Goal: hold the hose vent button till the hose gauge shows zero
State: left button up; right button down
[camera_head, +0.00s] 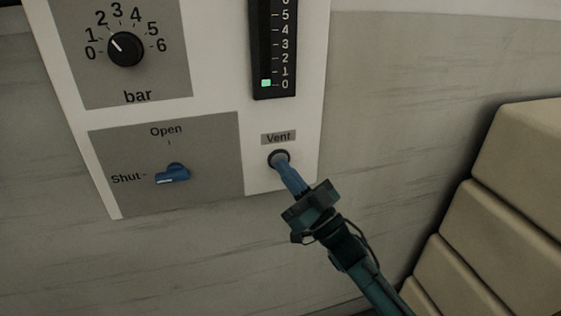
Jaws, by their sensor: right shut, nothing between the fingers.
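A white panel (100,187) on the wall carries the vent button (272,157), a round dark-ringed spot under the label "Vent". My right gripper (281,163) is shut and empty, its blue fingertips at the button and covering most of it. Whether the button is pressed in cannot be told. The hose gauge (261,60) is a dark vertical strip above the button; its green light is level with the 0 mark. The strip's top is cut off by the frame. My left gripper is out of view.
A blue lever (173,175) left of the button points to "Shut". Beige padded blocks (490,235) are stacked at the right, behind my right arm. The wall below the panel is clear.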

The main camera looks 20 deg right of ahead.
jog(key=shift+s, duration=0.15)
dwell(0.8)
jog(key=shift+s+p, duration=0.45)
jog(key=shift+s, duration=0.25)
jog(key=s+p, duration=0.2)
jog(key=s, duration=0.3)
jog(key=shift+d, duration=0.1)
